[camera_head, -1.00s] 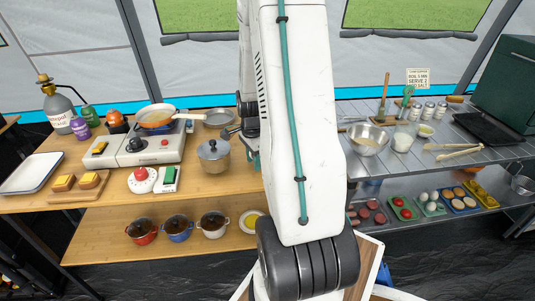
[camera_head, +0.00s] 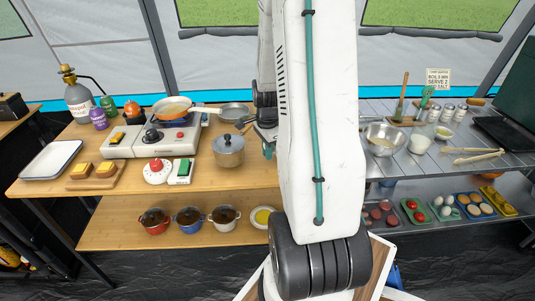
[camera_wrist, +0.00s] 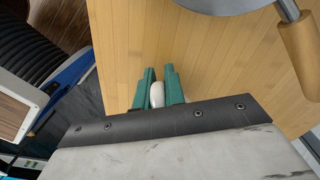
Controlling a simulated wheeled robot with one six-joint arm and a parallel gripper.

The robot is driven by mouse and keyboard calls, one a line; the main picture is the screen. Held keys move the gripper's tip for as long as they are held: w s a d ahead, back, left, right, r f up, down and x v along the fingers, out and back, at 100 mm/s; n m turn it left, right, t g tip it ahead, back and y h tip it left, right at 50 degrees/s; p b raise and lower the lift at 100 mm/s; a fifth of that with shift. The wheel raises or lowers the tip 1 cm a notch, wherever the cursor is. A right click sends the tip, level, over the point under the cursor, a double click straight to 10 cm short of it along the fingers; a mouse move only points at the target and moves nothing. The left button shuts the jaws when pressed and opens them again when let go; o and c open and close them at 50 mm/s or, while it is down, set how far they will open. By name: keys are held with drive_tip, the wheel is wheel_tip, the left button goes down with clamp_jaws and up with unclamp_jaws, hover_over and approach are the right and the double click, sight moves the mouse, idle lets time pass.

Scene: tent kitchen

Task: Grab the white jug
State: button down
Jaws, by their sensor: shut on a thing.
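My gripper (camera_wrist: 160,72) shows in the wrist view with its two teal fingers closed around a small white piece (camera_wrist: 157,94). Only a part of this piece shows, so I cannot tell whether it is the jug or its handle. In the head view, a bit of my gripper (camera_head: 268,148) shows left of my arm, beside the grey pot; what it holds is hidden there.
The lidded grey pot (camera_head: 228,151) stands on the wooden table, left of my gripper. A pan (camera_head: 234,112) lies behind it. The stove (camera_head: 152,138) is further left. A steel bowl (camera_head: 382,138) stands on the metal table. The table's front edge is near my arm.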

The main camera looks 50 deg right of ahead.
drive_tip(key=shift+r, duration=0.9)
drive_tip(key=s+a+r, duration=0.1)
drive_tip(key=s+a, duration=0.1)
drive_tip(key=s, duration=1.3)
drive_tip(key=shift+s+a+r, duration=0.15)
drive_tip(key=shift+s+r, duration=0.15)
drive_tip(key=shift+s, duration=0.1)
